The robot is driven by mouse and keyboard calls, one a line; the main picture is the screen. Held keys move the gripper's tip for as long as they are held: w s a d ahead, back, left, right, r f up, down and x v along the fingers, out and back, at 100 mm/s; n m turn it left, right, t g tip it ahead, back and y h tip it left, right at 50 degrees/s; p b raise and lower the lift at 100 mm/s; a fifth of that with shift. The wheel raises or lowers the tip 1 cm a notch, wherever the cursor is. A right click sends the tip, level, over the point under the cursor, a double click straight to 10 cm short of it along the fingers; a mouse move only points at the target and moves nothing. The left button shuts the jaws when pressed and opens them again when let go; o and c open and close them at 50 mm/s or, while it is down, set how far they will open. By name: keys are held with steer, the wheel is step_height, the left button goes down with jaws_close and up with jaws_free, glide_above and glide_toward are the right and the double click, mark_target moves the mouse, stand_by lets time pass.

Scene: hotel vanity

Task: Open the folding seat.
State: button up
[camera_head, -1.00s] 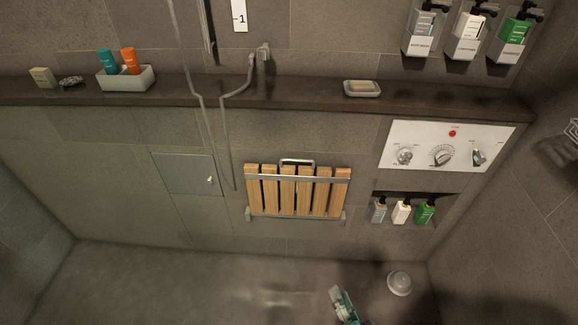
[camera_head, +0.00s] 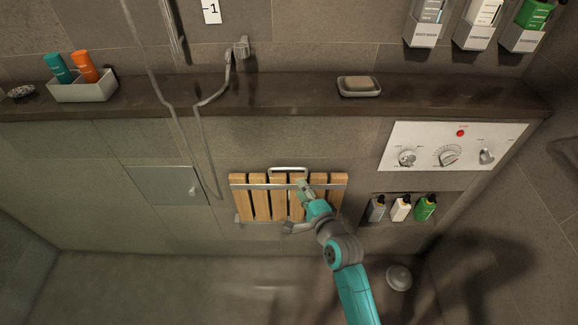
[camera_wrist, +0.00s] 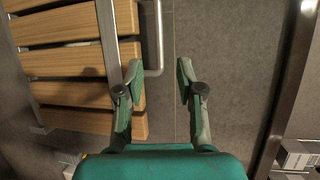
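The folding seat (camera_head: 264,199) has wooden slats and metal rails and is folded up flat against the wall. A metal loop handle (camera_head: 288,169) sticks up from its top edge. My gripper (camera_head: 304,188) is in front of the seat's upper part, just below and right of the handle in the head view. In the wrist view my gripper (camera_wrist: 158,68) is open and empty. The handle (camera_wrist: 159,38) shows there with its bent end between the two fingertips. I cannot tell how far the fingers are from it in depth. The slats (camera_wrist: 70,63) lie left of the fingers.
A dark ledge (camera_head: 270,103) above the seat bears a soap dish (camera_head: 358,87) and a bottle caddy (camera_head: 84,88). A shower hose (camera_head: 201,150) hangs left of the seat. A control panel (camera_head: 447,146) and a niche with bottles (camera_head: 401,209) are at right.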

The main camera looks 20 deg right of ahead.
mark_target(288, 169)
steer(key=w, duration=0.3)
steer(key=w+f, duration=0.1)
steer(key=w, duration=0.2)
steer(key=w+a, duration=0.1)
steer(key=w, duration=0.3)
steer(key=shift+f, duration=0.4)
jaws_close()
